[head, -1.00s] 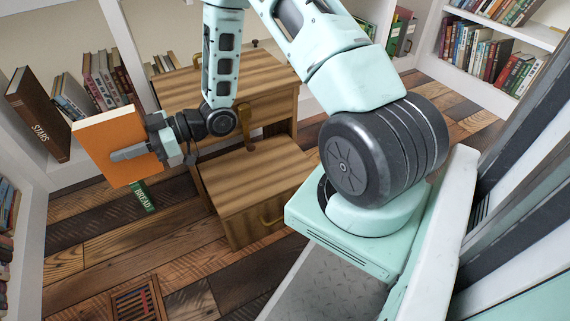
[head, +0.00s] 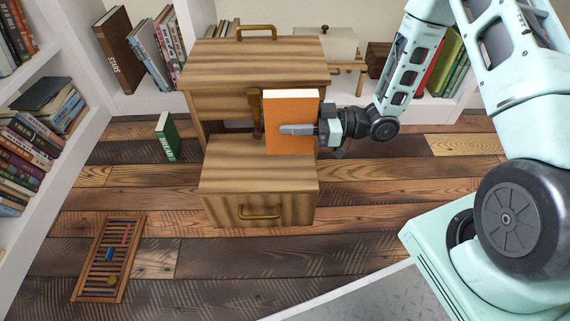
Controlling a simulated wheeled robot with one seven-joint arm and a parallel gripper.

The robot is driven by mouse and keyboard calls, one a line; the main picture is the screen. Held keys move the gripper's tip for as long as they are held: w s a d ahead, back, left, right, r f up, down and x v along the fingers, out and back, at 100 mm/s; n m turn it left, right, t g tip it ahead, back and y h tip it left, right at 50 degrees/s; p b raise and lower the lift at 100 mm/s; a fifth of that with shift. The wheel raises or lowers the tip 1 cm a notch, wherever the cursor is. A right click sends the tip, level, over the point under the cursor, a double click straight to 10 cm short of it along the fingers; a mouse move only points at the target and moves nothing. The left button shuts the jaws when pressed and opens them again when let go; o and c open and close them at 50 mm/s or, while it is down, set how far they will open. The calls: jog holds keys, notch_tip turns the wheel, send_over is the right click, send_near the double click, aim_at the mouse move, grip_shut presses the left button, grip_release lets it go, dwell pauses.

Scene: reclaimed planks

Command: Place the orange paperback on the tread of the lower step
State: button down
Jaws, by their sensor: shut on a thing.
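The orange paperback (head: 291,108) is upright in my gripper (head: 298,130), which is shut on it from the right side. The wooden step stool stands in the middle of the view. The tread of its lower step (head: 245,176) is bare and faces me. In the picture the book overlaps the right part of the stool, near the back of the lower tread. I cannot tell whether its bottom edge touches the tread. The upper step (head: 250,62) lies behind and above.
A green book (head: 167,137) stands on the floor left of the stool. An abacus (head: 108,258) lies on the floor at the lower left. Bookshelves (head: 80,125) line the left and back. A pale box (head: 327,44) sits behind the stool. The plank floor in front is clear.

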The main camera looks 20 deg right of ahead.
aim_at(293, 141)
notch_tip(293, 141, down, 6)
jog(key=b, duration=0.3)
jog(key=shift+d+r+b, duration=0.15)
jog(key=shift+b, duration=0.15)
notch_tip(293, 141, down, 4)
jog(key=b, duration=0.3)
jog(key=shift+f, duration=0.2)
jog(key=shift+r, duration=0.1)
jog(key=c, duration=1.5)
grip_release()
jog(key=shift+f, duration=0.2)
jog(key=shift+c, duration=0.2)
jog(key=o, duration=0.4)
